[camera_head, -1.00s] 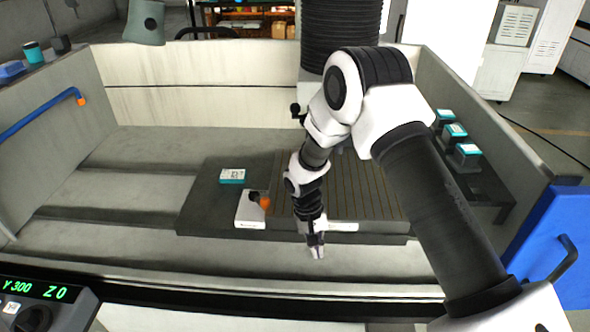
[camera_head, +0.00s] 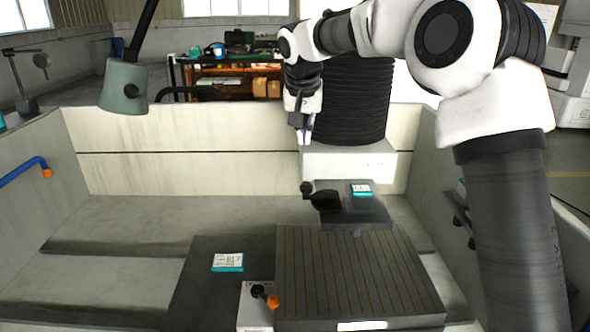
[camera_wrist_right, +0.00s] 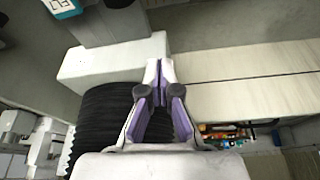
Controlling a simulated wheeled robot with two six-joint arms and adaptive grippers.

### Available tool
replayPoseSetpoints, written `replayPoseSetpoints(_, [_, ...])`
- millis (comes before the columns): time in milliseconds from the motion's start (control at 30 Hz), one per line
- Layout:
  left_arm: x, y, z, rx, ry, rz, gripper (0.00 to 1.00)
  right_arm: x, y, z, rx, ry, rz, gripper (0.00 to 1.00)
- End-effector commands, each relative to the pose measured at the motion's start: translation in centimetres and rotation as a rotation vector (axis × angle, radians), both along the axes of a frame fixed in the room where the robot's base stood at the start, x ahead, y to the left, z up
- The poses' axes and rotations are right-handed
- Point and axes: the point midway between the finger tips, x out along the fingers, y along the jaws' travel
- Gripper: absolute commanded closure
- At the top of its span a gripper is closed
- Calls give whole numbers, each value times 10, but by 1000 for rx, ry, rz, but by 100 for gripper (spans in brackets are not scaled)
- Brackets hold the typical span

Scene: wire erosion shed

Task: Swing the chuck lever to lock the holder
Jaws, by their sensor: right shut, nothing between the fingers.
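A black lever with a ball knob (camera_head: 307,188) sticks out to the left of a dark block (camera_head: 365,212) at the back of the tank. A teal and white labelled piece (camera_head: 361,189) sits on that block; it also shows in the right wrist view (camera_wrist_right: 62,7). I cannot tell which lever is the chuck's. My right gripper (camera_head: 303,138) is shut and empty, above and behind the black lever, apart from it. My left gripper is out of view.
A slotted dark plate (camera_head: 350,270) fills the middle front. Another teal labelled piece (camera_head: 228,262) lies to its left. A black bellows column (camera_head: 350,100) and white housing (camera_head: 347,160) stand behind. A grey lamp (camera_head: 123,88) hangs at left. The left tank floor is clear.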

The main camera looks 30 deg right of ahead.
Motion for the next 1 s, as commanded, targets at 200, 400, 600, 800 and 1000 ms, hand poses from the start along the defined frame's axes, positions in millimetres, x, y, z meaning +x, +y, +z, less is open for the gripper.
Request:
replayPoseSetpoints(200, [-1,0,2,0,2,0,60,9,-2,-10,0,8,-1,100])
replayPoseSetpoints(400, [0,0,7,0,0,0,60,17,-9,-43,0,12,-1,100])
replayPoseSetpoints(600, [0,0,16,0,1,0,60,28,-18,-84,0,12,0,100])
replayPoseSetpoints(800, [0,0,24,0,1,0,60,14,-6,-97,-1,9,3,100])
replayPoseSetpoints(1000, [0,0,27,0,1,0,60,2,4,-99,-1,7,0,100])
